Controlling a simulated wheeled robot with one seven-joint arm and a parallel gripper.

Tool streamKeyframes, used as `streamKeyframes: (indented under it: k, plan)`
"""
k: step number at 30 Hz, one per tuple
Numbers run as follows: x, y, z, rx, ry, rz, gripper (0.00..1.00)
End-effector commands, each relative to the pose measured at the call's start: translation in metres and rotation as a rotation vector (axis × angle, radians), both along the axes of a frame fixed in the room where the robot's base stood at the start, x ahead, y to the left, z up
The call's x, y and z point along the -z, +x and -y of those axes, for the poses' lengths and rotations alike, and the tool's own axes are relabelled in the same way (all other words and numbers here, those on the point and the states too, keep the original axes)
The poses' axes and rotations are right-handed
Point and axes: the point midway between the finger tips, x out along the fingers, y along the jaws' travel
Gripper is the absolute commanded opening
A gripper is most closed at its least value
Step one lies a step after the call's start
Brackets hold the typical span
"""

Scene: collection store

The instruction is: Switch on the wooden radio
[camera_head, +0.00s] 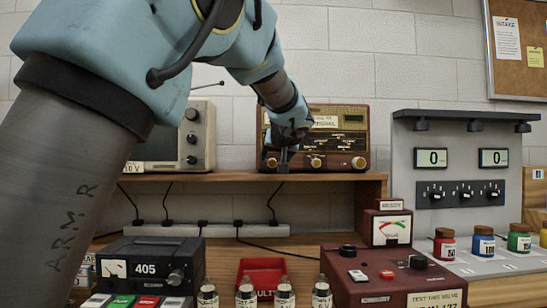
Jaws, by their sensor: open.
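The wooden radio (362,118) stands upright on the wooden shelf (225,177) against the wall. It has a brown case, a gold and dark front panel and a row of round gold knobs along its lower edge. The middle knob (315,162) and the right knob (359,162) show clearly. My gripper (283,163) is in front of the radio's lower left, close to the left knob (271,163). It is open and seems to hold nothing. I cannot tell whether it touches the radio. My arm hides the radio's upper left part.
A beige instrument (192,140) stands left of the radio on the shelf. Below are a black 405 box (150,265), a red bin (262,275), several small bottles and a dark red valve tester (390,280). A grey panel (460,160) rises at the right.

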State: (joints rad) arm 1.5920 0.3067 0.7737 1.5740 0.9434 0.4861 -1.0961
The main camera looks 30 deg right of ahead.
Motion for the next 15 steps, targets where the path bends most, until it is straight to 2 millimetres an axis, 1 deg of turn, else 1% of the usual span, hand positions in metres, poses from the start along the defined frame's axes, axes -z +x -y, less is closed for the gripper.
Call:
streamKeyframes:
  k: [1,3,6,9,15]
  plan:
    - [0.001,0.008,0.001,-0.003,0.004,0.000,0.66]
    - [0.005,0.015,0.004,-0.003,0.003,0.001,0.66]
    - [0.008,0.022,0.007,-0.001,0.001,0.001,0.66]
    - [0.011,0.025,0.008,-0.001,0.001,-0.001,0.66]
    - [0.012,0.026,0.009,0.000,-0.001,0.000,0.66]
